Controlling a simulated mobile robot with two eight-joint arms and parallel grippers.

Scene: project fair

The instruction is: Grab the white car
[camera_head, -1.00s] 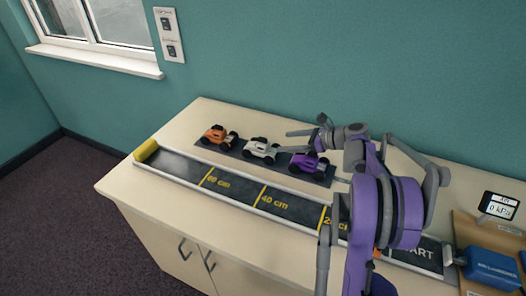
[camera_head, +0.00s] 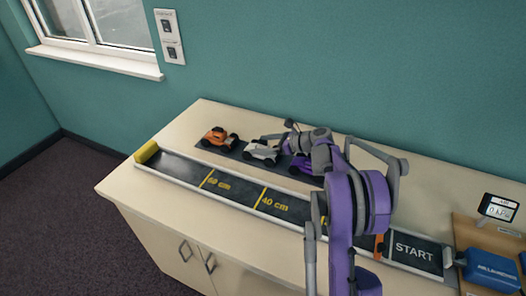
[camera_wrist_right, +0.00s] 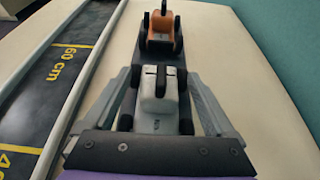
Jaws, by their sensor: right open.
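The white car (camera_head: 262,152) sits on a dark strip on the bench, between an orange car and a purple car. In the right wrist view the white car (camera_wrist_right: 159,97) lies between the two fingers of my right gripper (camera_wrist_right: 160,108), which is open, one finger on each side and apart from the car. In the head view my right gripper (camera_head: 274,142) reaches in from the right just behind and above the white car, and the arm partly covers the purple car (camera_head: 305,166). My left gripper is not in view.
The orange car (camera_head: 217,138) stands just beyond the white one on the dark strip (camera_head: 238,153). A track (camera_head: 230,190) with distance marks runs along the front. A blue box (camera_head: 492,268) and a small display (camera_head: 500,207) stand at the right.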

